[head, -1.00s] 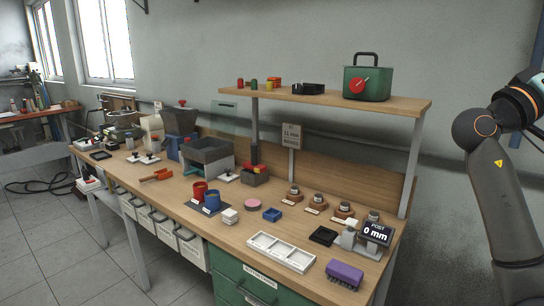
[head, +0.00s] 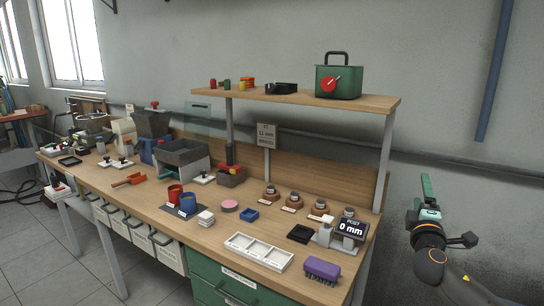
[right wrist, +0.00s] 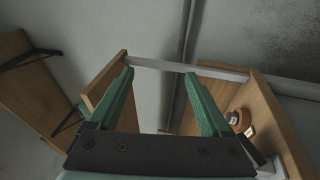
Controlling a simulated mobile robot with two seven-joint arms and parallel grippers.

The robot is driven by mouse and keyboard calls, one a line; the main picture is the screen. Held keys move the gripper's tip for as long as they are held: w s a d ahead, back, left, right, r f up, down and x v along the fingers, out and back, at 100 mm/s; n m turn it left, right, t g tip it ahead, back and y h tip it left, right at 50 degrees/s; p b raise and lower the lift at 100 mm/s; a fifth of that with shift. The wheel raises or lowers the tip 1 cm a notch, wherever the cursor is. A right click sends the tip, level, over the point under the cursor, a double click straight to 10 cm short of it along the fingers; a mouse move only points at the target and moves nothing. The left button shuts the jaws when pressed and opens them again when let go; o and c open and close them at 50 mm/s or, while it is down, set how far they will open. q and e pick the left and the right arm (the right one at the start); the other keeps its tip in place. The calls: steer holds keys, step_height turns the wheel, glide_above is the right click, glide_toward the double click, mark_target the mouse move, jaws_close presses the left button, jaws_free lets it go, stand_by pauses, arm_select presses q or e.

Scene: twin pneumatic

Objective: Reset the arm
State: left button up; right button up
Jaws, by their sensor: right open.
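My right gripper (head: 428,195) is at the right of the head view, beyond the right end of the workbench, raised and in front of the bare wall. In the right wrist view its two green fingers (right wrist: 165,100) stand wide apart with nothing between them. Past the fingers that view shows the wooden shelf and bench parts, turned on their side. My right arm link (head: 462,290) enters at the bottom right corner of the head view. My left gripper is in neither view.
The workbench (head: 205,235) carries a white tray (head: 258,251), a purple brush (head: 322,269), a display reading 0 mm (head: 351,228), red and blue cups and several machines. The upper shelf (head: 300,100) holds a green box (head: 338,80). The space right of the bench is free.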

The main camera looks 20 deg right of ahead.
steer(key=s+a+f+n+g+y, duration=0.1)
steer(key=s+a+f+y, duration=0.15)
steer(key=f, duration=0.55)
steer(key=s+a+f+g+y, duration=0.1)
steer(key=s+a+f+y, duration=0.15)
steer(key=f, duration=0.65)
steer(key=s+a+f+n+g+y, duration=0.1)
steer(key=s+a+f+y, duration=0.2)
steer(key=f, duration=0.5)
steer(key=s+a+f+m+g+y, duration=0.1)
steer(key=s+a+f+g+y, duration=0.2)
steer(key=s+a+f, duration=0.45)
steer(key=s+a+f+m+g+y, duration=0.1)
steer(key=s+a+f+g+y, duration=0.2)
steer(key=s+f, duration=0.6)
steer(key=s+a+m+t+y, duration=0.15)
steer(key=a+m, duration=0.65)
steer(key=a, duration=1.1)
step_height(320, 180, up, 6)
steer(key=p, duration=0.6)
steer(key=shift+t+p, duration=0.4)
steer(key=shift+t, duration=0.05)
steer(key=shift+s+d+h, duration=0.1)
steer(key=shift+h, duration=0.15)
